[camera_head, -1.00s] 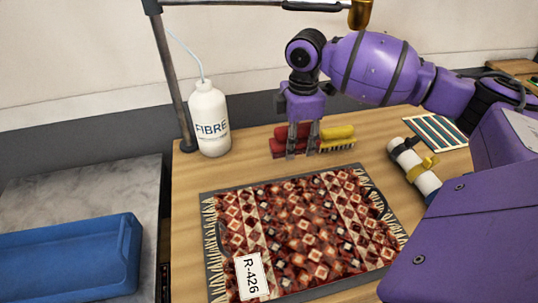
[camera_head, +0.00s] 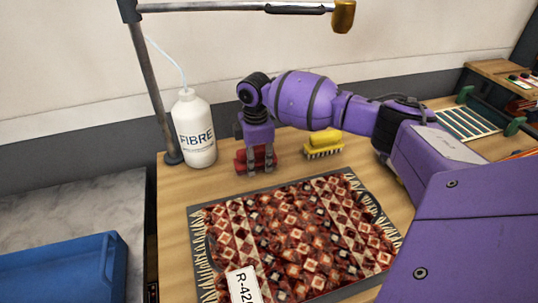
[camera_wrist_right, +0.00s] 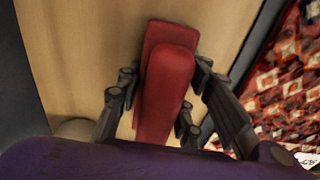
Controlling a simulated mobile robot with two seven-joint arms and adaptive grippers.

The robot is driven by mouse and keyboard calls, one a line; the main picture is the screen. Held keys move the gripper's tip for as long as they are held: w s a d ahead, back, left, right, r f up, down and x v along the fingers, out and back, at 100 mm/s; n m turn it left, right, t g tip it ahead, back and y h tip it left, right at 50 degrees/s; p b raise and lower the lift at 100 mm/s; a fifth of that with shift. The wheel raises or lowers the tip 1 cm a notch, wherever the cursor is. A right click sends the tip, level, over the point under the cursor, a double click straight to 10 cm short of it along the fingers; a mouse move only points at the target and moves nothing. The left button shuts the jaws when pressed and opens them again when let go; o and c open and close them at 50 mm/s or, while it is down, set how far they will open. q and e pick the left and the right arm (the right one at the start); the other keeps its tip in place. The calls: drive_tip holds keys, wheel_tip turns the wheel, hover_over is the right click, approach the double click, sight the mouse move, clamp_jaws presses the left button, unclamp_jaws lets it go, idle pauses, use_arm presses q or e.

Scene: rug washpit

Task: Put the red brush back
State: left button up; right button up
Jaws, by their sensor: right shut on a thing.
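The red brush (camera_head: 242,161) is at the back of the wooden table, between the white bottle and the yellow brush. My right gripper (camera_head: 262,168) points down with its fingers closed on either side of the brush and hides part of it. The right wrist view shows the red brush (camera_wrist_right: 165,88) between the fingers (camera_wrist_right: 158,105), its long side running away from the wrist. I cannot tell whether it touches the tabletop. My left gripper is in neither view.
A yellow brush (camera_head: 323,146) stands right of the red one, with a gap. A white FIBRE bottle (camera_head: 195,132) and a lamp post (camera_head: 150,90) are close on the left. A patterned rug (camera_head: 295,235) lies in front. A blue tray (camera_head: 60,268) is at lower left. A striped sample (camera_head: 465,122) lies right.

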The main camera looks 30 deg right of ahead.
idle(0.3)
drive_tip(key=o, duration=1.2)
drive_tip(key=shift+o, duration=0.2)
wheel_tip(320, 180, up, 12)
drive_tip(key=shift+s+r, duration=0.1)
drive_tip(key=shift+r, duration=0.05)
